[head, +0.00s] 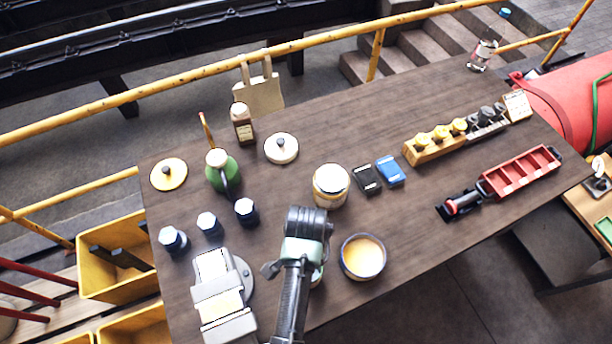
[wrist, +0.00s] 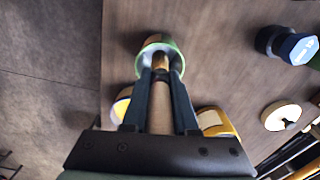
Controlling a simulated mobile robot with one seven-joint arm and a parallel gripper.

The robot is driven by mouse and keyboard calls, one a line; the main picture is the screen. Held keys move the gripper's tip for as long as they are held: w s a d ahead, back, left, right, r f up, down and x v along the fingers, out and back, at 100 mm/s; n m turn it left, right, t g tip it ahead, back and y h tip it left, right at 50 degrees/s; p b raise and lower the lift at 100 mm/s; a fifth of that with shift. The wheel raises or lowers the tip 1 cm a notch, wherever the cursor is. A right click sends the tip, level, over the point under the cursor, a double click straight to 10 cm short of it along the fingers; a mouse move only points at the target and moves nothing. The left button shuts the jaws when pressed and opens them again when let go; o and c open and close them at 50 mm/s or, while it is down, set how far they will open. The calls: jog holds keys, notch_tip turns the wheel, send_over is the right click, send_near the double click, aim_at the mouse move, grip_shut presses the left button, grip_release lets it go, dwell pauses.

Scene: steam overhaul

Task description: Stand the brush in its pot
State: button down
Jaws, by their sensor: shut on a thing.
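My gripper (wrist: 160,75) is shut on the brush (wrist: 160,118), whose wooden handle runs between the two fingers in the wrist view. The brush's far end overlaps the mouth of a round pot (wrist: 146,62) with a pale and green rim. I cannot tell whether that end is inside the pot or only above it. In the head view my gripper (head: 306,225) is over the table's front part. The pot shows there only as a sliver (head: 318,276) beside my arm, and the brush is hidden.
A bowl of yellow stuff (head: 363,257) stands just right of my arm, and a tin (head: 331,186) behind it. A green oil can (head: 222,172) stands farther back. The table's front edge is close.

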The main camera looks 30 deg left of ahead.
jog(key=c, duration=0.6)
grip_release()
notch_tip(320, 180, up, 12)
jog(key=shift+f, duration=0.15)
jog(key=shift+r+p, duration=0.6)
jog(key=shift+r, duration=0.05)
